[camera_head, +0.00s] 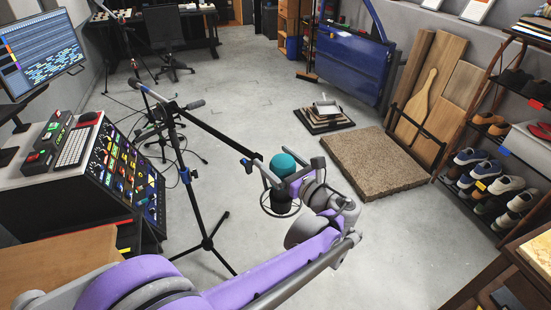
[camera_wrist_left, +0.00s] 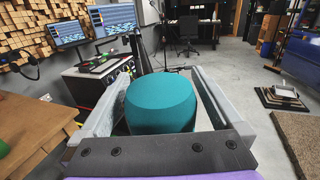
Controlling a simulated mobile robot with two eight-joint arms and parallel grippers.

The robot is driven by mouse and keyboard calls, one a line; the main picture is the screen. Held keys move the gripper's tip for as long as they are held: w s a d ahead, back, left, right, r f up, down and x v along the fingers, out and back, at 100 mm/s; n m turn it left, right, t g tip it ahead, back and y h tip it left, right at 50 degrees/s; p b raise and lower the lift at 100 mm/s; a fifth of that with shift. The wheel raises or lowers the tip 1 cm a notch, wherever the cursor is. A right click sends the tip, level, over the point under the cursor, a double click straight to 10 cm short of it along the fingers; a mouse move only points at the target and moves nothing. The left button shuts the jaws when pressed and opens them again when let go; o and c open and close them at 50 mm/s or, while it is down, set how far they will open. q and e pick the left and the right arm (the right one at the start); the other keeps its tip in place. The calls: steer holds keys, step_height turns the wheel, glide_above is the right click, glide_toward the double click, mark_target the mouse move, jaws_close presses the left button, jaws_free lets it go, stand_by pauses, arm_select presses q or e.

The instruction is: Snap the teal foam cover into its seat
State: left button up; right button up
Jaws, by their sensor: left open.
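The teal foam cover (camera_head: 283,164) is a rounded cap standing over a dark microphone (camera_head: 279,199) in a ring-shaped mount on a boom stand. I cannot tell whether the cover is fully seated on it. My left gripper (camera_head: 291,174) is at the cover, and its purple arm comes in from below. In the left wrist view the cover (camera_wrist_left: 162,100) fills most of the space between the two grey fingers of the open gripper (camera_wrist_left: 160,72). The cover hides whatever is behind it there. My right gripper is not in view.
The boom stand's tripod (camera_head: 208,242) stands on the floor left of my arm. A mixing console (camera_head: 112,165) is at the left. A brown textured slab (camera_head: 375,162) and a shoe rack (camera_head: 490,160) are at the right. The middle floor is mostly clear.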

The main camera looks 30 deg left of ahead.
arm_select(q)
steer(key=v, duration=1)
steer(key=shift+s+d, duration=0.15)
steer(key=shift+d, duration=0.1)
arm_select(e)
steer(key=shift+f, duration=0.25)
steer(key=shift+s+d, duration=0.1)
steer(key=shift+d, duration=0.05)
